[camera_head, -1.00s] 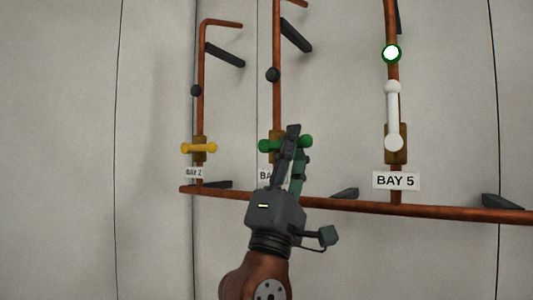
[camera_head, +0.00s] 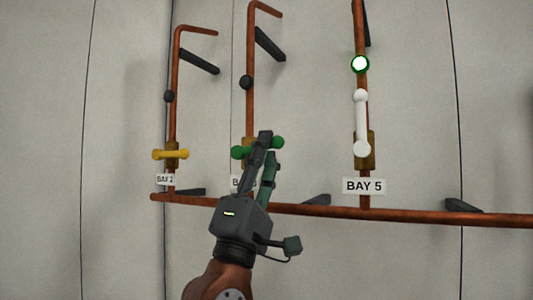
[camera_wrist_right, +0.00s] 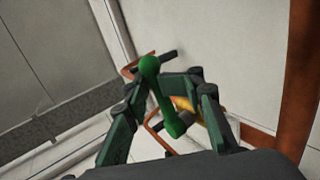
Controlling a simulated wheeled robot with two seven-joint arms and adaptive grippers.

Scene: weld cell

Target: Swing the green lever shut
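The green lever (camera_head: 277,142) lies crosswise on the middle copper pipe in the head view, with a round knob at each end. My right gripper (camera_head: 267,146) is in front of it and hides its middle. In the right wrist view the lever (camera_wrist_right: 162,98) runs between the two spread fingers of the right gripper (camera_wrist_right: 165,90), which looks open. I cannot tell whether a finger touches the lever. My left gripper is not in view.
A yellow lever (camera_head: 170,154) lies crosswise on the left pipe. A copper pipe (camera_head: 420,215) runs along below. Dark brackets (camera_head: 199,62) jut from the wall.

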